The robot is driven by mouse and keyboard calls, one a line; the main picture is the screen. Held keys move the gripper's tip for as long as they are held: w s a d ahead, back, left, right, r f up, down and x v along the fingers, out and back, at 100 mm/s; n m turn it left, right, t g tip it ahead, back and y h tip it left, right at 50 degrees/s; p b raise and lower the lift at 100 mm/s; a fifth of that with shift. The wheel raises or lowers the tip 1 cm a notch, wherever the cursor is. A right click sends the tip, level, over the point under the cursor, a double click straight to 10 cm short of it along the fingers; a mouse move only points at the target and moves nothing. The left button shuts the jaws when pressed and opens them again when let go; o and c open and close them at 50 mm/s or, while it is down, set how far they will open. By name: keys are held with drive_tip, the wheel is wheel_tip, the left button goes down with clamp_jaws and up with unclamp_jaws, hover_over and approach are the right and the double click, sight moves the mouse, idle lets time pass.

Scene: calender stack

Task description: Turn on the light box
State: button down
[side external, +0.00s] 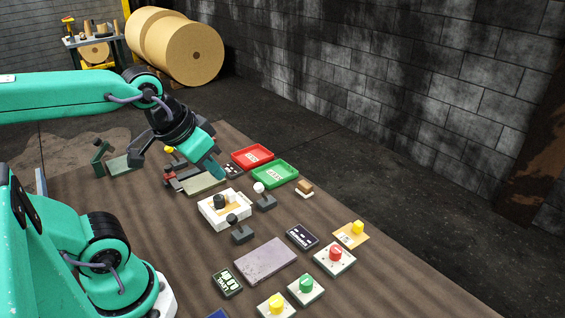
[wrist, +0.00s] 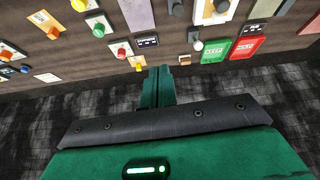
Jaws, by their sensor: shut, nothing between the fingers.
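My gripper (side external: 216,168) is shut and empty, raised over the far part of the bench near the green tray; its closed fingers also show in the wrist view (wrist: 157,82). I cannot tell for sure which item is the light box. A flat grey-lavender panel (side external: 266,260) lies on the bench, unlit, and shows at the top of the wrist view (wrist: 138,14). A white-framed box (side external: 225,209) with a dark knob stands beyond it. A red button (side external: 335,253), a green button (side external: 306,283) and a yellow button (side external: 277,302) sit on pale plates, apart from my gripper.
A red tray (side external: 251,157) and a green tray (side external: 274,174) lie near my gripper. A white-knobbed lever (side external: 262,195) and a dark lever (side external: 240,232) stand upright. A yellow knob on an orange plate (side external: 353,234) sits at the bench's right edge. Bare brown bench shows between items.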

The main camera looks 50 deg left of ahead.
drive_tip(key=w+a+f+n+g, duration=0.2)
drive_tip(key=w+a+f+n, duration=0.2)
drive_tip(key=n, duration=1.2)
drive_tip(key=w+a+f+n+g, duration=0.2)
drive_tip(key=w+a+f+n, duration=0.3)
drive_tip(key=n, duration=1.1)
drive_tip(key=shift+w+a+f+g, duration=0.3)
drive_tip(key=shift+w+a, duration=0.2)
drive_tip(key=shift+a, duration=0.75)
drive_tip(key=shift+f, duration=0.1)
